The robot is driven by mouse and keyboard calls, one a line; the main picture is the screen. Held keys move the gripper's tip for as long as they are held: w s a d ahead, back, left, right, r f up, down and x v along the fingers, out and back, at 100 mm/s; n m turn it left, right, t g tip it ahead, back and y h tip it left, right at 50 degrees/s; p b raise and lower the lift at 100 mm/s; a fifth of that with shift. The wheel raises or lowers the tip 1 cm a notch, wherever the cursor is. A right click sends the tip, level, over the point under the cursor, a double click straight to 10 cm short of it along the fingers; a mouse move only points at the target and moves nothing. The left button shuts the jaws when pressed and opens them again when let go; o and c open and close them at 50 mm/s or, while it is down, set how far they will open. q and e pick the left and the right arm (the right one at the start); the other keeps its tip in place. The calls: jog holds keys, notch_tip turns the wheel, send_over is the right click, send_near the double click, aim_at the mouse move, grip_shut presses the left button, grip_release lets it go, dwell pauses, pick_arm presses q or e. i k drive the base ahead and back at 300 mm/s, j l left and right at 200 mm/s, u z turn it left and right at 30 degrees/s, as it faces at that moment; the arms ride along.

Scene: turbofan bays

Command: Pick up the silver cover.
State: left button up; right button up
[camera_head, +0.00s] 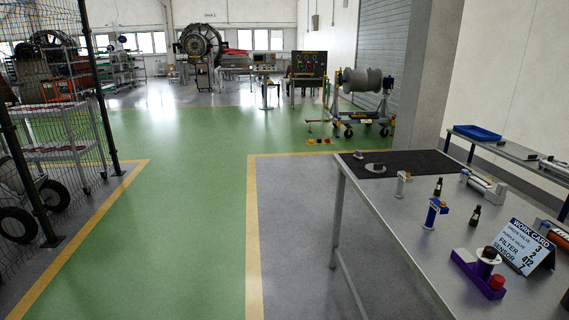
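A small grey, rounded piece with a dark top (375,168) lies on the black mat (415,163) at the far end of the metal table (390,205). A smaller grey piece (358,155) lies beside it, nearer the mat's far left corner. Either could be the silver cover; they are too small to tell. Neither of my grippers is in view.
The table also holds a blue-and-white valve (434,213), a purple fixture (478,274), small dark bottles and a work card (523,246). A side bench with a blue tray (477,133) stands behind. The green floor (190,215) is clear; a wire cage (50,110) stands left.

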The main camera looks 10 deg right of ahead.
aim_at(377, 168)
jog(key=i+z, duration=0.25)
jog(key=i, duration=0.15)
jog(key=i+j+z, duration=0.2)
jog(key=i, duration=0.15)
jog(key=i+j+z, duration=0.25)
jog(key=i, duration=0.15)
jog(key=i+j+z, duration=0.2)
jog(key=z, duration=0.2)
jog(key=i+j+z, duration=0.65)
jog(key=z, duration=0.2)
jog(key=i+j+z, duration=0.15)
jog(key=j+z, duration=0.25)
jog(key=i+j+z, duration=0.2)
jog(key=j, duration=0.25)
jog(key=j+z, duration=0.25)
jog(key=j, duration=0.2)
jog(key=k, duration=0.05)
